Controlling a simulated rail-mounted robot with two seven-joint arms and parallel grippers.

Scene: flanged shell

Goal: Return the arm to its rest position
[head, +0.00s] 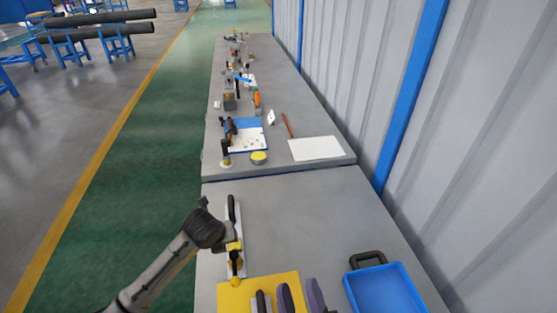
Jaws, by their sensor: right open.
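My grey arm with a dark wrist comes in from the lower left and reaches over the near bench. The fingers are too small to make out clearly.
A yellow mat (233,297) carries dark and purple-grey items at the bottom. A blue tray (385,290) stands right of it. The bench (310,215) between is clear. The far bench holds a white sheet (315,148) and several tools. A corrugated wall (480,150) borders the right.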

